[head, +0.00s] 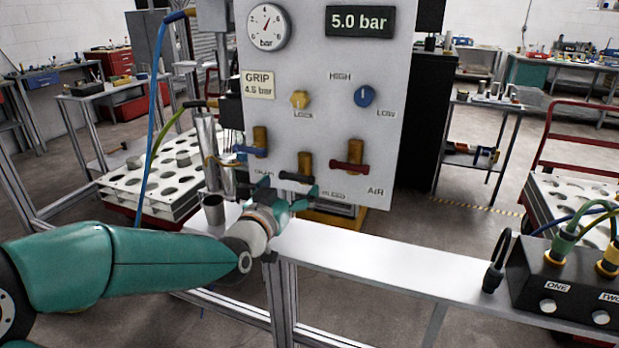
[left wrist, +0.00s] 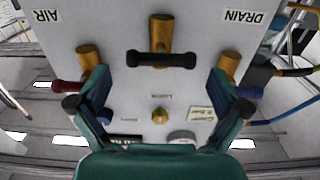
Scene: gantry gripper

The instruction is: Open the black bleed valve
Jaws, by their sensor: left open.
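The black bleed valve (head: 296,177) is a black bar handle lying level across a brass body (head: 305,160), low on the grey panel (head: 325,95). In the left wrist view, which is upside down, the black handle (left wrist: 161,59) is upper middle, facing my gripper. My left gripper (head: 287,189) is open and empty in front of the valve. In the left wrist view its teal fingers (left wrist: 160,78) are spread wide, one on each side of the handle, with visible gaps. My right gripper is not in view.
A blue-handled drain valve (head: 251,151) is left of the black one and a red-handled air valve (head: 349,168) right. A yellow knob (head: 300,99) and blue knob (head: 365,95) sit above. The display (head: 360,22) reads 5.0 bar.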

